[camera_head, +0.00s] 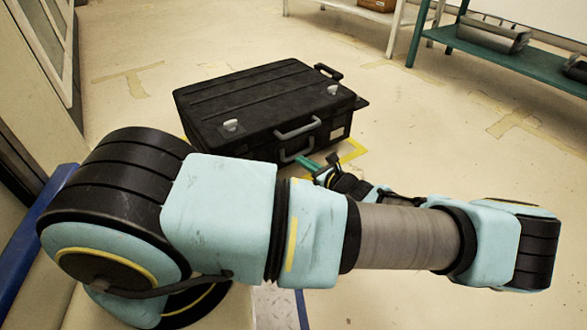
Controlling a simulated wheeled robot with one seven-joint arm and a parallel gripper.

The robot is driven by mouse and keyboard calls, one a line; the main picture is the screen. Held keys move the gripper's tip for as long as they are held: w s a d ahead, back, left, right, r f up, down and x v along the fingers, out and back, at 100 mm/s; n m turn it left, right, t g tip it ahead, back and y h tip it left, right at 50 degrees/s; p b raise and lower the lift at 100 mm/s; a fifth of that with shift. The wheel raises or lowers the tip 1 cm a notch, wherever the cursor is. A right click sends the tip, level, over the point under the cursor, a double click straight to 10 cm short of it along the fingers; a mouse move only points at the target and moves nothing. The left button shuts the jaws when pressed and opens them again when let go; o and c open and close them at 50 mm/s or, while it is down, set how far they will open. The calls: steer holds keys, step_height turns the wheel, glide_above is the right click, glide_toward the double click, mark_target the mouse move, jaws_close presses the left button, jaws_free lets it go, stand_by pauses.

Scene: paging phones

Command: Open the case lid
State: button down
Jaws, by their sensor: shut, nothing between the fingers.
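The black case (245,125) lies on the floor at upper centre. Its ribbed lid (265,90) is down over the body. Two light latches show on it, one at the left (232,125) and one at the right (333,89). A grey handle (297,128) is on the front edge, with another grey bar (298,152) below it. My gripper (308,165) is low at the front of the case, near the lower bar. Its teal fingers look shut and empty. I cannot tell whether they touch the case.
Yellow marking (353,150) shows on the floor at the case's front right. A green shelf (500,53) with a metal item (488,36) stands at the upper right, and a white-legged table (365,14) at the back. The floor around the case is mostly clear.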

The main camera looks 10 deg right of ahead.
steer(key=shift+m+t+h, duration=0.3)
steer(key=shift+m+t, duration=0.2)
steer(key=shift+m, duration=0.2)
steer(key=w+f+b, duration=0.1)
steer(key=w, duration=0.1)
steer(key=w+a+f+b, duration=0.1)
steer(key=w+b, duration=0.1)
steer(key=w, duration=0.1)
steer(key=w+a+f+b, duration=0.1)
steer(key=w+b, duration=0.1)
steer(key=w, duration=0.1)
steer(key=shift+w+a+f, duration=0.1)
steer(key=shift+w+a, duration=0.05)
steer(key=shift+a, duration=0.1)
steer(key=r, duration=0.1)
steer(key=r+b, duration=0.1)
steer(key=r, duration=0.1)
steer(key=r+b, duration=0.1)
steer(key=shift+s+d+r, duration=0.15)
steer(key=shift+s+r, duration=0.1)
steer(key=shift+s, duration=0.1)
steer(key=shift+r, duration=0.1)
